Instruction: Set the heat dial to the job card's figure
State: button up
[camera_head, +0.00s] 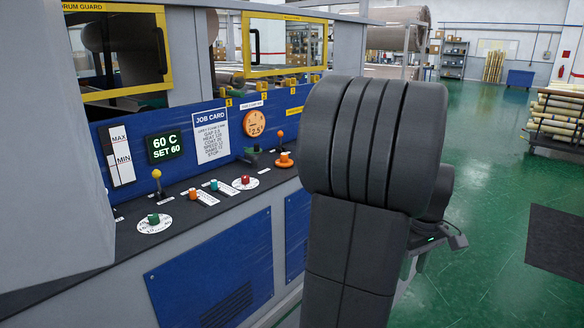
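The job card (211,128) is a white sheet with blue print on the blue panel. It has a heat line, but its figure is too small to read surely. Left of it a dark display (164,147) reads 60 C, SET 60 in green. My arm stands large at centre right; my gripper's fingers are not visible.
An orange knob (193,193) and a teal knob (214,184) sit between the round scales. A yellow-topped lever (157,178) rises near the green knob. An orange gauge (260,121) is on the panel. Green floor (480,230) is open at right; a roll rack (558,115) stands beyond.

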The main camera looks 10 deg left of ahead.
aim_at(246, 179)
jog(key=i+u, duration=0.15)
jog(key=i, duration=0.35)
jog(key=i+l+u, duration=0.2)
jog(key=i, duration=0.3)
jog(key=i+l+u, duration=0.15)
jog(key=i, duration=0.35)
jog(key=i+u, duration=0.3)
jog(key=u, duration=0.2)
jog(key=i+u, duration=0.3)
jog(key=u, duration=0.15)
jog(key=i+l+u, duration=0.25)
jog(key=u, duration=0.25)
